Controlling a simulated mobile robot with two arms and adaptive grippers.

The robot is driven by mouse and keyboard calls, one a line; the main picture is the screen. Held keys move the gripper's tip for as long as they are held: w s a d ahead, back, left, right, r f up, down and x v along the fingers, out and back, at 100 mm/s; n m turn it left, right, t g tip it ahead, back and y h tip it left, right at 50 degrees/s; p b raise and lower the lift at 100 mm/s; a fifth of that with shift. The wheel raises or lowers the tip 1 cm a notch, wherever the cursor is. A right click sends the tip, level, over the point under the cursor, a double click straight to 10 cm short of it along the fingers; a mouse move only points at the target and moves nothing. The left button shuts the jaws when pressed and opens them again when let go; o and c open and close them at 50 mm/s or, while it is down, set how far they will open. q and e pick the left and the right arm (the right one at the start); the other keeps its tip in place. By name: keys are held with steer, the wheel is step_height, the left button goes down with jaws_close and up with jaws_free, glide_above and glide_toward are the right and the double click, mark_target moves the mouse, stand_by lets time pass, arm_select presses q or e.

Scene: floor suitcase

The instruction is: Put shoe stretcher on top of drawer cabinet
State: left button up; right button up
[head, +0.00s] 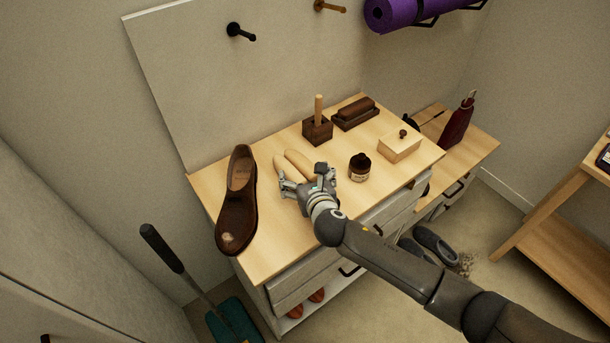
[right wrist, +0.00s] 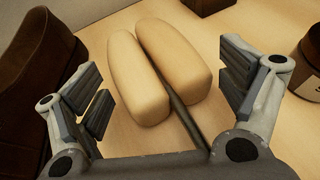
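The shoe stretcher (head: 299,163) is a pair of pale wooden halves with a dark rod between them. It lies on the wooden top of the drawer cabinet (head: 272,238). In the right wrist view the shoe stretcher (right wrist: 139,78) lies between and ahead of my fingers. My right gripper (head: 305,178) is just over the cabinet top, at the near end of the stretcher. In the right wrist view my right gripper (right wrist: 160,92) is open, its fingers wide apart on either side, with no clear contact. My left gripper is not in view.
A brown shoe (head: 237,205) stands left of the stretcher. A dark jar (head: 360,167), a pale wooden box (head: 400,146), a dark block with a peg (head: 317,129) and a brush (head: 355,113) are also on top. The front left of the top is clear.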

stand_by(0.3)
steer(key=shift+r, duration=0.15)
steer(key=v, duration=1.2)
steer(key=shift+p, duration=0.3)
stand_by(1.6)
